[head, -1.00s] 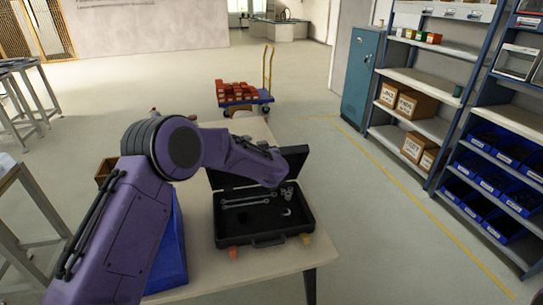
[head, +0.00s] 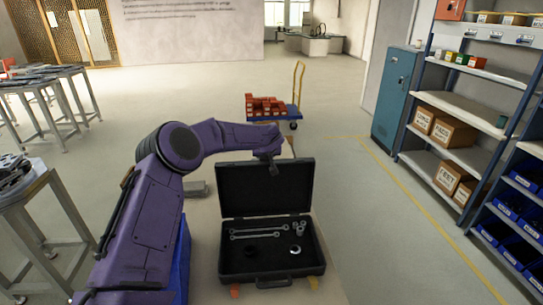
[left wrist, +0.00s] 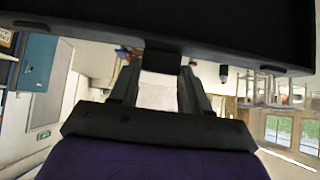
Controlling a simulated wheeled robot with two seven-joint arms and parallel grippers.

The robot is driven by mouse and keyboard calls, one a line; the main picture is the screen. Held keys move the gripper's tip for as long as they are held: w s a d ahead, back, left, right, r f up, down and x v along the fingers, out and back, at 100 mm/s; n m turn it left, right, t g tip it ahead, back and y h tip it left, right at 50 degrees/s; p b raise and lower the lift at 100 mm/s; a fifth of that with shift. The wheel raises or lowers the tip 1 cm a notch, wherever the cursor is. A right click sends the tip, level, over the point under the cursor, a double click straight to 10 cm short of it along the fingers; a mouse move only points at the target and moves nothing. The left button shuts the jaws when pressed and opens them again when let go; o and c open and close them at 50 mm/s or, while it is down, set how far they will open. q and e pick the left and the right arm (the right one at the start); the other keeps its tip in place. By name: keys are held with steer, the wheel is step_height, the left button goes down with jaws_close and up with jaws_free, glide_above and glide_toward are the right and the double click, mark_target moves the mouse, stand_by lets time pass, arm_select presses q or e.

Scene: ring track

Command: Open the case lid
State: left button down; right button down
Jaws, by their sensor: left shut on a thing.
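The black tool case (head: 236,272) stands on the table with its lid (head: 240,188) raised at the back, standing roughly upright. Its inner face shows. My left gripper (head: 273,166) is at the lid's top edge, right of its middle. In the left wrist view its fingers (left wrist: 162,75) close on a dark tab or edge of the lid (left wrist: 230,38), which spans the top of the picture. The case tray holds two wrenches (head: 258,233), several small sockets (head: 299,229) and a ring-shaped piece (head: 295,249). My right gripper is not in view.
A blue bin (head: 182,262) is left of the case, partly hidden by my left arm. A grey block (head: 196,189) lies behind it on the table (head: 200,217). A cart with red bricks (head: 266,106) stands beyond. Shelves and a teal locker (head: 396,92) are at right.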

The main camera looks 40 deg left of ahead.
arm_select(q)
steer(key=shift+w+d+r, duration=0.15)
steer(key=shift+d, duration=0.05)
steer(key=c, duration=0.5)
jaws_free()
steer(key=shift+d+r, duration=0.1)
steer(key=shift+d, duration=0.05)
steer(key=shift+s, duration=0.2)
steer(key=shift+s+d+r+b, duration=0.2)
steer(key=shift+d+r+b, duration=0.1)
steer(key=shift+b, duration=0.05)
steer(key=b+v, duration=0.2)
steer(key=v, duration=0.7)
steer(key=shift+s+d+r, duration=0.15)
